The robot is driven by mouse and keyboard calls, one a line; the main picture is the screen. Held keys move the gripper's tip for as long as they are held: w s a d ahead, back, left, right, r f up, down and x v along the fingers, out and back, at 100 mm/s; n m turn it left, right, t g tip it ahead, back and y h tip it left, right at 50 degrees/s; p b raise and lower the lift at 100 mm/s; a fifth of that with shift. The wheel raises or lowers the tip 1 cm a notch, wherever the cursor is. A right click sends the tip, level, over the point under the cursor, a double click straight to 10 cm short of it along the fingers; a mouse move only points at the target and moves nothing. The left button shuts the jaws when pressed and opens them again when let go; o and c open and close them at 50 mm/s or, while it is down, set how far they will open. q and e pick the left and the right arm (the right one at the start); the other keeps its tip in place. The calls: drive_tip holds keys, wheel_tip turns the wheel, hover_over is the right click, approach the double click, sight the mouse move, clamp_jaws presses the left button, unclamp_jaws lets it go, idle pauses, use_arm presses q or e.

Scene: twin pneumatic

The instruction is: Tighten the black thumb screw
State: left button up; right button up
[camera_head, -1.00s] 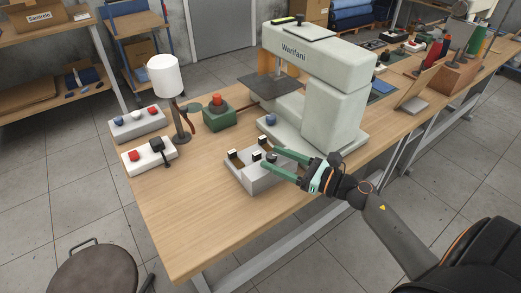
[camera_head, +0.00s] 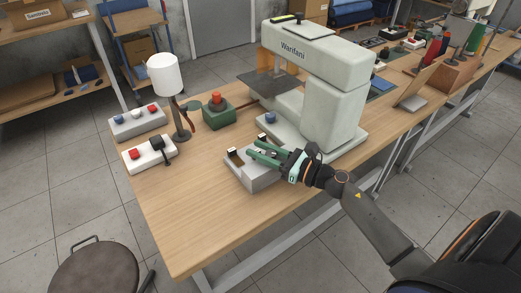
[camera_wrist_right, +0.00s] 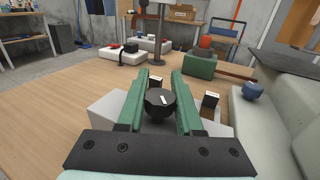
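The black thumb screw (camera_wrist_right: 161,102) shows in the right wrist view as a dark knob with a white mark on top. It sits on a light grey block (camera_head: 262,181) near the table's front edge. My right gripper (camera_head: 253,149) reaches over the block from the right, and its two green fingers also show in the wrist view (camera_wrist_right: 160,78). The fingers lie on either side of the knob, close against it, and appear shut on it. In the head view the fingers hide the knob. My left gripper is not in view.
Two small black-and-white blocks (camera_wrist_right: 211,100) stand on the grey block beside the fingers. A large pale machine (camera_head: 335,110) with a blue knob (camera_head: 270,118) stands just behind. A green box with a red button (camera_head: 216,98) is farther back. The table's front left is clear.

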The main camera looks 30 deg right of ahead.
clamp_jaws()
drive_tip(key=shift+d+r+m+t+h+p, duration=0.1)
drive_tip(key=shift+m+t+h+p, duration=0.3)
drive_tip(key=shift+m+h+p, duration=0.35)
drive_tip(key=m+h, duration=0.1)
drive_tip(key=m+h+p, duration=0.1)
drive_tip(key=h, duration=0.1)
drive_tip(key=m+t+h+p, duration=0.1)
drive_tip(key=shift+w+d+h, duration=0.15)
drive_tip(key=shift+d+h, duration=0.2)
drive_tip(key=m+h, duration=0.2)
drive_tip(key=h, duration=0.1)
drive_tip(key=shift+d+p, duration=0.3)
drive_tip(key=shift+p, duration=0.05)
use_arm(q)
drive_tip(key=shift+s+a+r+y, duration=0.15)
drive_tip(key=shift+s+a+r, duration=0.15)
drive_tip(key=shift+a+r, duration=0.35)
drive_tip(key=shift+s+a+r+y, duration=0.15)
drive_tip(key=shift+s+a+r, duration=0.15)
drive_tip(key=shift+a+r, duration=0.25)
use_arm(e)
drive_tip(key=shift+d+m+h, duration=0.2)
drive_tip(key=shift+m+h, duration=0.35)
drive_tip(key=shift+h, duration=0.65)
